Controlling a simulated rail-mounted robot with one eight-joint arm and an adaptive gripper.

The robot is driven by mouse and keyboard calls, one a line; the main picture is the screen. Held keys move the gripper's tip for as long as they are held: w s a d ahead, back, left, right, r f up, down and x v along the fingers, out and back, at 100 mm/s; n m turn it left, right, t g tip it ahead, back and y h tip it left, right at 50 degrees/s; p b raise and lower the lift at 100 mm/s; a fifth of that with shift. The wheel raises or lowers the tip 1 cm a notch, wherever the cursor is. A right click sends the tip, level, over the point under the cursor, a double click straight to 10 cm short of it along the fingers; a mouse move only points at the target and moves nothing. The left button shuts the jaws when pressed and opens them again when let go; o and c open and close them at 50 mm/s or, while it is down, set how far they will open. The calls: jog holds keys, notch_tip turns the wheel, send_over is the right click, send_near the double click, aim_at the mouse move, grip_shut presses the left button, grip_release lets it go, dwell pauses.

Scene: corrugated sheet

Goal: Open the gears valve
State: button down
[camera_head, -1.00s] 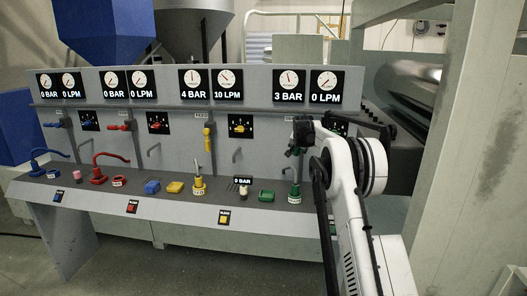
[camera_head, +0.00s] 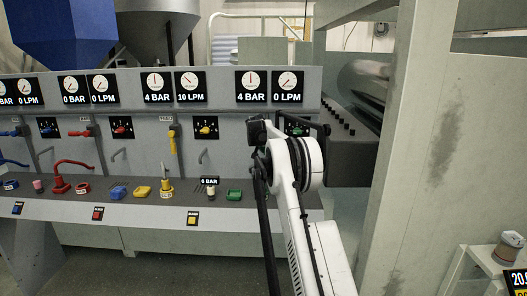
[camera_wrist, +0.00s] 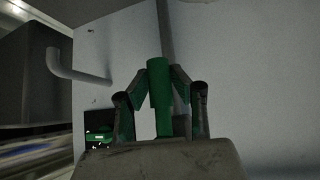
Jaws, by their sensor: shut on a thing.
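In the wrist view, a green cylindrical handle (camera_wrist: 160,88) stands upright between the two fingers of my gripper (camera_wrist: 159,76). The fingers are closed on it from both sides. I take it as the gears valve's handle, though no label on it is readable. In the head view, my gripper (camera_head: 257,131) is at the right end of the grey panel, and my arm hides the held handle there. The rightmost gauges above read 4 BAR (camera_head: 251,87) and 0 LPM (camera_head: 288,87).
The grey console (camera_head: 130,205) carries blue, red, yellow and green fittings left of my arm. A yellow upright valve (camera_head: 166,186) and a green block (camera_head: 234,195) are nearest. A pale post (camera_head: 402,140) stands to the right. In the wrist view, a bent grey pipe (camera_wrist: 75,68) is at left.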

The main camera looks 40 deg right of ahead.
jog(key=shift+f, duration=0.1)
jog(key=c, duration=1.5)
grip_release()
jog(key=shift+s, duration=0.1)
jog(key=v, duration=1.2)
